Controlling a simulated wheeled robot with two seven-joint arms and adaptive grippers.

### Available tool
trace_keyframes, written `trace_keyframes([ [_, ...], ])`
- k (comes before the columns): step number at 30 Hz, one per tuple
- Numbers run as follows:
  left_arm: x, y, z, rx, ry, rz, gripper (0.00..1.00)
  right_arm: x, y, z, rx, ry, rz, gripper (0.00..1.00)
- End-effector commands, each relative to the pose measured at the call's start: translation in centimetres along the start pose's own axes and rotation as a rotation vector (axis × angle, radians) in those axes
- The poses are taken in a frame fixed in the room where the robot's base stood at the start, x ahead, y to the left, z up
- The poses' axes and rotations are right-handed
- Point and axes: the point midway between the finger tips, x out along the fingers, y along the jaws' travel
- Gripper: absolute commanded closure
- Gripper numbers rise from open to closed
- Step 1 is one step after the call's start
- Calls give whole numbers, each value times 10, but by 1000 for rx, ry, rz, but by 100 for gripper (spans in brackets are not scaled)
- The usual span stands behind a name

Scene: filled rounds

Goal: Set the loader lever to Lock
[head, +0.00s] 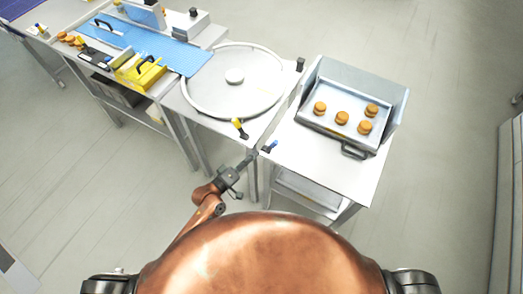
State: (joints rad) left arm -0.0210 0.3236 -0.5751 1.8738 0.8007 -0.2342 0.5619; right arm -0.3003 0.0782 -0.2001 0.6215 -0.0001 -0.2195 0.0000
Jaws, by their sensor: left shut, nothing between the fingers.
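Two small levers show in the head view. One has a blue handle (270,146) at the left edge of the right table; the other has a yellow handle (238,125) at the front of the round plate. I cannot read any Lock mark or tell which lever is the loader's. My left gripper (254,154) is shut and empty, just left of the blue handle and below the yellow one. A small gap seems to lie between its tips and the blue handle, but contact is hard to judge. My right gripper is not in view.
A metal tray (313,118) with several brown rounds (342,118) stands on the right table (330,178). The round plate (210,95) lies on the middle table. A blue mat (180,57) and a yellow box (130,76) are at the left. Floor is clear in front.

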Motion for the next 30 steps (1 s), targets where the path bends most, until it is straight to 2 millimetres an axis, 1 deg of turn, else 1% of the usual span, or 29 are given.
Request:
trace_keyframes([
  [1, -6, 1, -1, 1, -3, 1, 100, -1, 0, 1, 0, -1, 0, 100],
  [3, -12, 0, -1, 2, -5, 2, 100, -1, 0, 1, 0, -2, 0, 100],
  [6, -16, 1, -1, 1, -7, 5, 100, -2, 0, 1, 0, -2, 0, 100],
  [25, -16, 1, 0, 2, -10, 6, 100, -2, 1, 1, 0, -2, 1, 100],
  [26, -16, -1, 0, 4, -10, 3, 100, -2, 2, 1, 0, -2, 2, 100],
  [28, -18, -14, 0, 13, -6, -19, 100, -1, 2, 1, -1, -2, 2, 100],
  [29, -19, -23, 1, 20, -4, -34, 100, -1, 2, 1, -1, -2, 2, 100],
  [30, -21, -39, 1, 34, 0, -62, 100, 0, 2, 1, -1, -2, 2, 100],
])
